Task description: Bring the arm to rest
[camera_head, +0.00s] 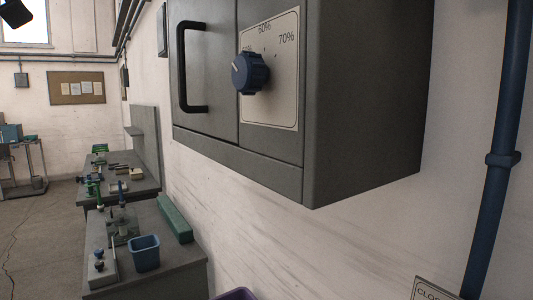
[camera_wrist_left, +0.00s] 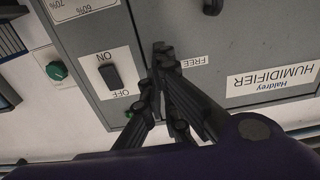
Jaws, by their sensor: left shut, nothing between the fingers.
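My left gripper (camera_wrist_left: 163,52) shows in the left wrist view with its dark fingers together and nothing between them. It is in front of the grey humidifier cabinet (camera_wrist_left: 185,25), between the ON/OFF rocker switch (camera_wrist_left: 110,76) and the FREE label (camera_wrist_left: 193,62). I cannot tell whether the fingertips touch the cabinet. In the head view the cabinet (camera_head: 365,90) hangs on the wall, with a black handle (camera_head: 183,68) and a blue dial knob (camera_head: 250,73) on a percent scale.
A blue pipe (camera_head: 495,180) runs down the wall at right. Workbenches with a blue bin (camera_head: 144,253) and a green box (camera_head: 175,218) stand at lower left. In the wrist view a green knob (camera_wrist_left: 57,70) is left of the switch. Open floor lies at far left.

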